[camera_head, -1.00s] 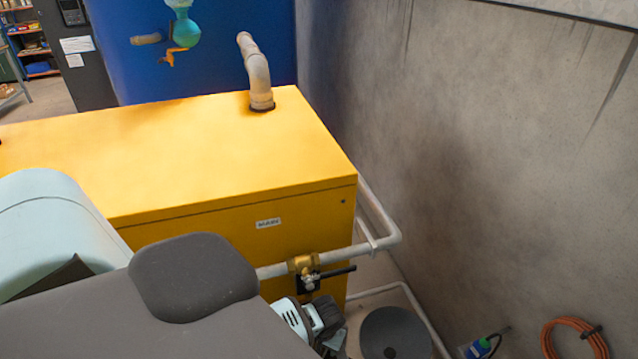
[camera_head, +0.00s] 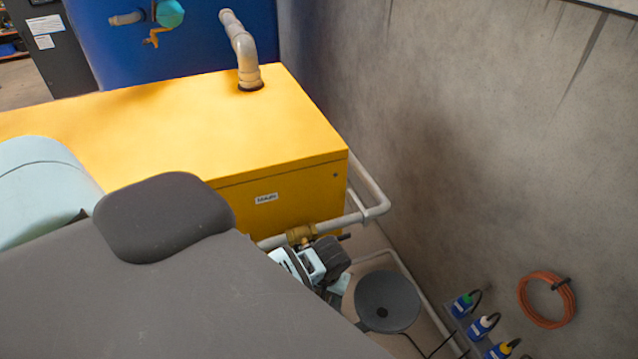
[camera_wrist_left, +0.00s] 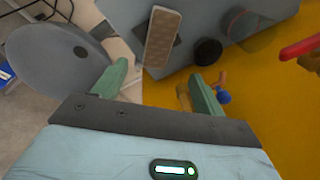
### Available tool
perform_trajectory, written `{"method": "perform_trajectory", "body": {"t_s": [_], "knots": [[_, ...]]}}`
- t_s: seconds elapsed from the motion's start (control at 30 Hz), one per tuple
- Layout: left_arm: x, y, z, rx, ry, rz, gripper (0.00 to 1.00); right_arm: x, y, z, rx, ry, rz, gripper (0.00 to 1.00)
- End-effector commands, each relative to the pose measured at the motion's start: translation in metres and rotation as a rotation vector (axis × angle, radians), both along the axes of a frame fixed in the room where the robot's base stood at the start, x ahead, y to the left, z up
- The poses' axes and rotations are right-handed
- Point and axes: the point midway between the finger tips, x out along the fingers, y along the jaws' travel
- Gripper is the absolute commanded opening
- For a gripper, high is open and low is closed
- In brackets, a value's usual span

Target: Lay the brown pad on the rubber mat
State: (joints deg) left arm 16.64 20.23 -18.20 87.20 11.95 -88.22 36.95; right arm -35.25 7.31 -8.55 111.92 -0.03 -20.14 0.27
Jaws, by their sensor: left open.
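My left gripper (camera_wrist_left: 163,85) is open, with its two green fingers apart and no object clearly held between them. A tan-brown oblong piece with a dotted face (camera_wrist_left: 163,38) shows beyond the fingers, against a grey body; it may be the brown pad, but I cannot tell for sure. A round dark grey disc (camera_head: 388,301) lies low near the wall, right of my left wrist; it may be the rubber mat. A grey disc also shows at the left of the wrist view (camera_wrist_left: 45,65). My right gripper is not in view.
A yellow cabinet (camera_head: 170,130) stands ahead, with a pale pipe (camera_head: 375,195) and a brass valve (camera_head: 299,235) at its near corner. My grey arm covers the lower left.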

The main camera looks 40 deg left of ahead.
Motion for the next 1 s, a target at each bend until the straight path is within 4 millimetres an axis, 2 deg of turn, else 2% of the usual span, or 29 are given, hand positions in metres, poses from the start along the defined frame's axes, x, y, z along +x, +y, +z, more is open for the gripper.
{"method": "perform_trajectory", "body": {"t_s": [0.17, 0.27, 0.4, 0.53, 0.67, 0.8, 1.0], "knots": [[-0.006, -0.005, -0.006, -0.011, -0.01, -0.019, 0.71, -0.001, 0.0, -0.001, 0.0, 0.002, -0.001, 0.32], [-0.018, -0.017, -0.019, -0.041, -0.047, -0.07, 0.71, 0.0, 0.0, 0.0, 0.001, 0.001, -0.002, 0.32], [-0.05, -0.047, -0.041, -0.108, -0.156, -0.193, 0.71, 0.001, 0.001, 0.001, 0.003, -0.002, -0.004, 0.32], [-0.083, -0.073, -0.05, -0.154, -0.291, -0.308, 0.71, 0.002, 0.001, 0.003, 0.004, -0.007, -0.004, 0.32], [-0.117, -0.092, -0.045, -0.172, -0.432, -0.403, 0.71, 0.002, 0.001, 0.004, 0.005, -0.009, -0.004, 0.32], [-0.15, -0.104, -0.029, -0.153, -0.575, -0.484, 0.71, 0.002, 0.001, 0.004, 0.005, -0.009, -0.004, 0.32], [-0.178, -0.109, -0.005, -0.102, -0.707, -0.553, 0.71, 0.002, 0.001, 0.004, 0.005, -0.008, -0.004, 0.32]]}}
